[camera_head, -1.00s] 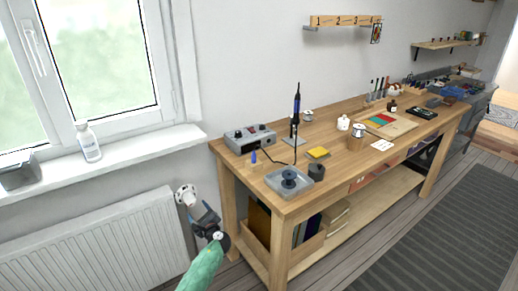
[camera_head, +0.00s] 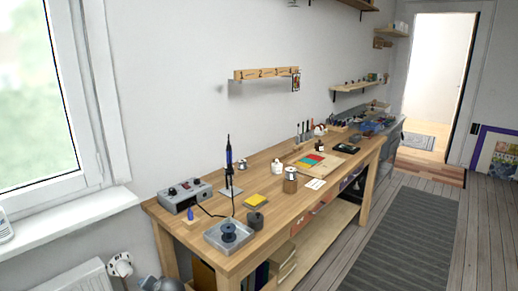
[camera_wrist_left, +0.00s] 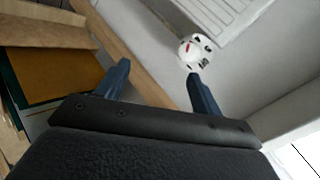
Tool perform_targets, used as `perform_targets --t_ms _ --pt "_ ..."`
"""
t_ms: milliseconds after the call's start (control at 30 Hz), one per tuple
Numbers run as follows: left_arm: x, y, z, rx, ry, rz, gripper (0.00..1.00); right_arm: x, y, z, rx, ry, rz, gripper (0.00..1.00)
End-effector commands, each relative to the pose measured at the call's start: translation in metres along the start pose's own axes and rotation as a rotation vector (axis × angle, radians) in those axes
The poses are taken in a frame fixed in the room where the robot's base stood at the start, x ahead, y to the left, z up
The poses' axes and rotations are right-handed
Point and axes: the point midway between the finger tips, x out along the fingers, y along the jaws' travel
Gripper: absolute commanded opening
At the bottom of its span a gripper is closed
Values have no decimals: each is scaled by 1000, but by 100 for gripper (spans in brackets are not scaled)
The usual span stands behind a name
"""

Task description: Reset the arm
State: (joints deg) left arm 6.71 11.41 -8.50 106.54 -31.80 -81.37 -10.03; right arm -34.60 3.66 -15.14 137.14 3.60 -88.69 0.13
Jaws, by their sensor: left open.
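My left gripper (camera_wrist_left: 159,69) shows in the left wrist view with its two blue fingers apart and nothing between them. It is beside the end of the wooden workbench (camera_head: 205,262), near the white radiator valve (camera_wrist_left: 195,50). In the head view only a dark grey piece of my left arm shows at the bottom edge, and its fingers cannot be made out there. My right gripper is in neither view.
The radiator (camera_head: 75,280) and window sill (camera_head: 70,222) are at the left. The workbench carries a grey control box (camera_head: 186,195), an upright soldering iron (camera_head: 229,160), a grey tray (camera_head: 229,235) and a yellow pad (camera_head: 255,200). Floor with a dark rug (camera_head: 405,235) lies right.

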Motion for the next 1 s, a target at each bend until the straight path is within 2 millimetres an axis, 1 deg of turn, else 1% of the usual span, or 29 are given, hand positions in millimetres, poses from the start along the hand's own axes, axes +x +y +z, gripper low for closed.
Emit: perform_targets --t_ms 33,67,100,167,200,267,300,367,400,500,567,600,667,700,767,800,900,1000 --pt "-28 14 6 -65 14 86 67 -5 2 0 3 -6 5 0" --pt "-43 24 10 -102 19 140 67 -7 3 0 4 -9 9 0" --pt "-64 36 16 -144 24 210 67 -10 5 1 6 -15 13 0" --pt "-95 54 27 -189 27 311 67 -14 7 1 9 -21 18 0" --pt "-116 65 36 -209 27 374 67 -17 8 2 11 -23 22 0" --pt "-146 80 49 -230 28 462 67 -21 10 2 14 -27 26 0" --pt "-164 89 58 -237 28 514 67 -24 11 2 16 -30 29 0" --pt "-190 101 72 -241 29 586 67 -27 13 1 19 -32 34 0" --pt "-207 108 82 -239 29 628 67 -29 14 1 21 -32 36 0" --pt "-244 122 105 -238 30 718 67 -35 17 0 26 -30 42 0" --pt "-263 128 119 -239 29 760 67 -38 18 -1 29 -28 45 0" --pt "-275 133 129 -239 24 784 67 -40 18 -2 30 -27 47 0" --pt "-290 138 144 -239 14 812 67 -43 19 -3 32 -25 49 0" --pt "-298 142 155 -239 2 826 67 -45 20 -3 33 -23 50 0" --pt "-309 149 172 -238 -21 843 67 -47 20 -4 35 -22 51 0" --pt "-314 154 184 -235 -40 854 67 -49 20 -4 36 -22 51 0" --pt "-325 171 215 -225 -98 881 67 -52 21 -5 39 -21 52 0" --pt "-334 183 242 -216 -149 902 67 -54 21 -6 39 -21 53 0"
